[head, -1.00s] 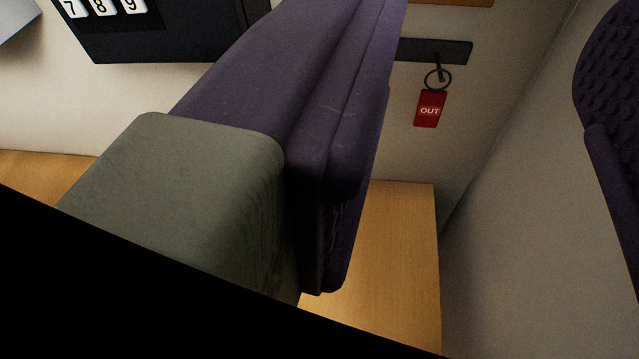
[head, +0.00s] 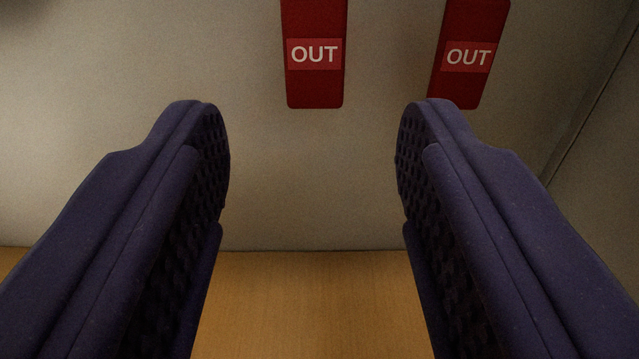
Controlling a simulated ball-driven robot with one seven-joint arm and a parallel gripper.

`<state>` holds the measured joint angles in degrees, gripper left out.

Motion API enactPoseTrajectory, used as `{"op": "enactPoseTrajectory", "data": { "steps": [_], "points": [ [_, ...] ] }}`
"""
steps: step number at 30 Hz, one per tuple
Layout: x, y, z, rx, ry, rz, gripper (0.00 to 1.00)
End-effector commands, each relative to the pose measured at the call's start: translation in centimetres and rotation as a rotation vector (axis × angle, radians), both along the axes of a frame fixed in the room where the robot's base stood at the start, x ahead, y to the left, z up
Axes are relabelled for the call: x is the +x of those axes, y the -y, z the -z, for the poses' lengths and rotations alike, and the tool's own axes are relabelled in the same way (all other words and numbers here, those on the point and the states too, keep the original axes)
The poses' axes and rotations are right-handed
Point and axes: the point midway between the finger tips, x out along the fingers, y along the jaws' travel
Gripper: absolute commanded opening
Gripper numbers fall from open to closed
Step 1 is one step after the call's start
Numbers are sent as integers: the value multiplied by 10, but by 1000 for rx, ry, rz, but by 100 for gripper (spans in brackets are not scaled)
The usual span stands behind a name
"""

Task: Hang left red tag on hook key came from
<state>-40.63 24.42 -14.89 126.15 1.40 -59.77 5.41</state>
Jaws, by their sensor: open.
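Two red tags marked OUT hang against the pale wall at the top of the head view. The left red tag (head: 316,80) hangs straight. The right red tag (head: 466,80) looks slightly slanted. Their upper ends, rings and any hooks are out of view above. My gripper (head: 313,125) is open and empty, its two dark purple fingers wide apart. The right tag shows just above the right fingertip. I see no contact with either tag.
A wooden surface (head: 310,300) lies below, against the wall (head: 150,60). A wall corner runs down at the right. The space between my fingers is clear.

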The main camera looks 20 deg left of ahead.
Motion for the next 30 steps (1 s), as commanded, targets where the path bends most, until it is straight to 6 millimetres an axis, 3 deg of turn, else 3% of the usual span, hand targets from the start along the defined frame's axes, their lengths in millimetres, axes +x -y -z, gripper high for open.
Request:
{"op": "enactPoseTrajectory", "data": {
  "steps": [15,30],
  "points": [
    [61,-29,1,-1,0,1,51],
    [72,-34,0,0,-1,1,51]
  ]
}}
